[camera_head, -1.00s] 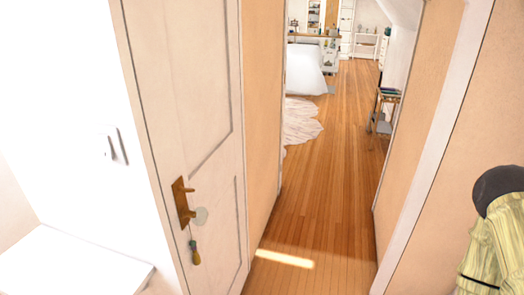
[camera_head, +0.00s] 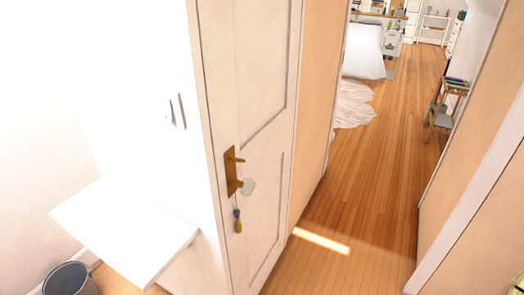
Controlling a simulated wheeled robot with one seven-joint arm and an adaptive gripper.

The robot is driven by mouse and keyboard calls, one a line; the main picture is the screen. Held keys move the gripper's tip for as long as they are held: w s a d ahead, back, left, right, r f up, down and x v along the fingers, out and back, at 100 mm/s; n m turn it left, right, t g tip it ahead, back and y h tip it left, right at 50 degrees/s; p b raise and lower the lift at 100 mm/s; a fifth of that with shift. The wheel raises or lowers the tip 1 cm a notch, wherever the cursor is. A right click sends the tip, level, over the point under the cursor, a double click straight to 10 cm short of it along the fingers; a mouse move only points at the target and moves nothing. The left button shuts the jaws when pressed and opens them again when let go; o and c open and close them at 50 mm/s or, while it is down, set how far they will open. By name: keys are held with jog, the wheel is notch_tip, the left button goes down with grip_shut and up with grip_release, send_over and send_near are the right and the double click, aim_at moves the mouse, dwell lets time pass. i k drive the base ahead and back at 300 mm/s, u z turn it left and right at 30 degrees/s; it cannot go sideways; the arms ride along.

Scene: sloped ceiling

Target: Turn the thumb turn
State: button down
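A white panelled door (camera_head: 262,85) stands left of the middle. It bears a brass plate (camera_head: 230,172) with a small brass piece (camera_head: 236,158) sticking out near its top, which looks like the thumb turn. Below it a pale round knob (camera_head: 248,187) sticks out from the plate. A small yellow and dark tassel-like thing (camera_head: 238,221) hangs under the plate. How far the brass piece is turned is too small to tell. My gripper is not in view.
A white shelf or tabletop (camera_head: 125,232) juts out left of the door, with a grey bin (camera_head: 68,279) below it. A wooden-floored passage (camera_head: 365,190) is clear right of the door. A small side table (camera_head: 440,105) stands along its right side farther back.

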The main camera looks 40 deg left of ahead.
aim_at(239, 160)
jog(key=z, duration=1.5)
jog(key=k, duration=1.45)
jog(key=u, duration=1.65)
jog(key=i, duration=0.5)
jog(key=u, duration=0.05)
